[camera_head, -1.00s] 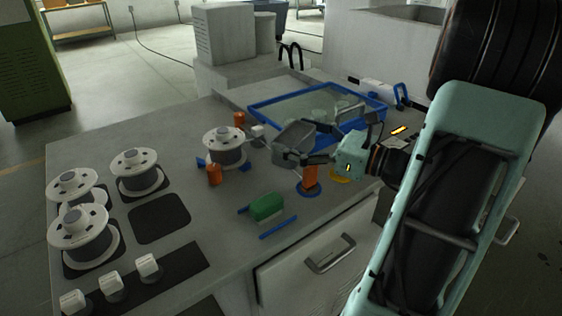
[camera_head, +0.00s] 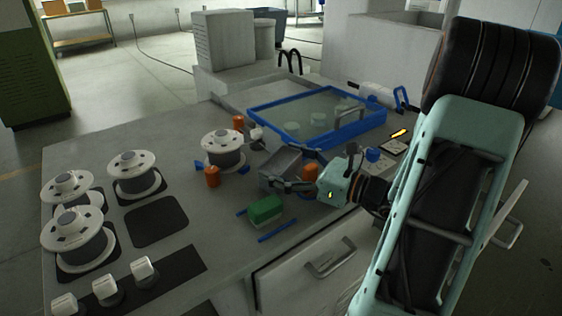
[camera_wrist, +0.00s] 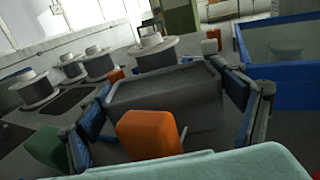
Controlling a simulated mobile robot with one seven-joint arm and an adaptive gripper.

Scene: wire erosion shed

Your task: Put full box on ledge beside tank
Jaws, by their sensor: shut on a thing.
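A grey open-topped box (camera_head: 282,165) is between the fingers of my gripper (camera_head: 292,185), which is shut on it. In the wrist view the box (camera_wrist: 165,95) fills the space between the two fingers; its contents cannot be made out. I cannot tell whether its underside touches the bench. The blue-rimmed tank (camera_head: 262,117) lies beyond and to the right of the box, with pale round shapes inside it. Its blue edge also shows at the right of the wrist view (camera_wrist: 285,88). A pale grey ledge (camera_head: 238,98) borders the tank on its far left side.
An orange piece (camera_wrist: 150,134) stands close to the box. Bare bench lies left of the brush.

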